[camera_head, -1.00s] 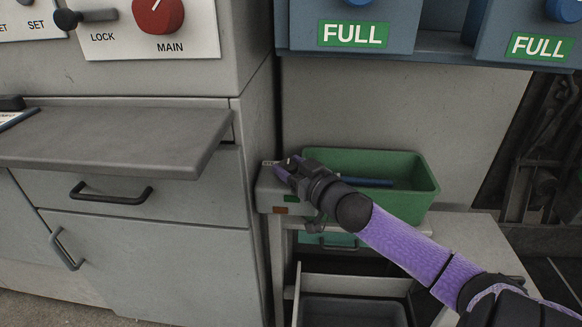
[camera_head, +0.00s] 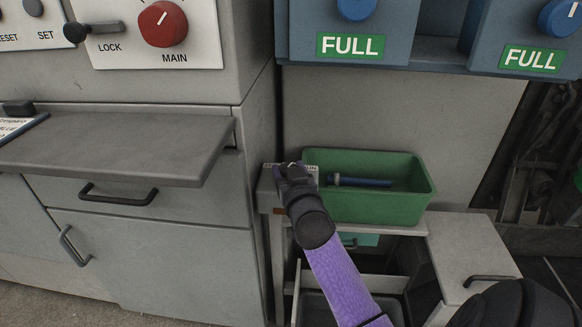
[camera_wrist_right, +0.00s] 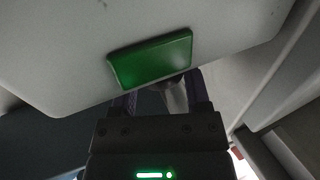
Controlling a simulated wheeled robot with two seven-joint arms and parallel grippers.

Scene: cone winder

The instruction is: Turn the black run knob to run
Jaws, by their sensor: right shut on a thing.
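The black run knob (camera_head: 291,166) sits on the small grey control box at the end of the bench, beside a white label whose visible letters read "UN". Only its top with a light pointer mark shows; the rest is hidden by my right gripper (camera_head: 289,175). That gripper reaches in from below and is shut on the knob. In the right wrist view the two dark fingers (camera_wrist_right: 163,98) reach under the box's edge, close to a green rectangular lamp or button (camera_wrist_right: 151,58); the knob itself is mostly hidden there. My left gripper is not in view.
A green bin (camera_head: 385,205) with a blue rod (camera_head: 360,182) stands just right of the knob. A grey cabinet (camera_head: 150,250) with a jutting shelf (camera_head: 120,145) stands left. Blue units with FULL labels (camera_head: 350,46) hang above. A red main switch (camera_head: 162,24) is upper left.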

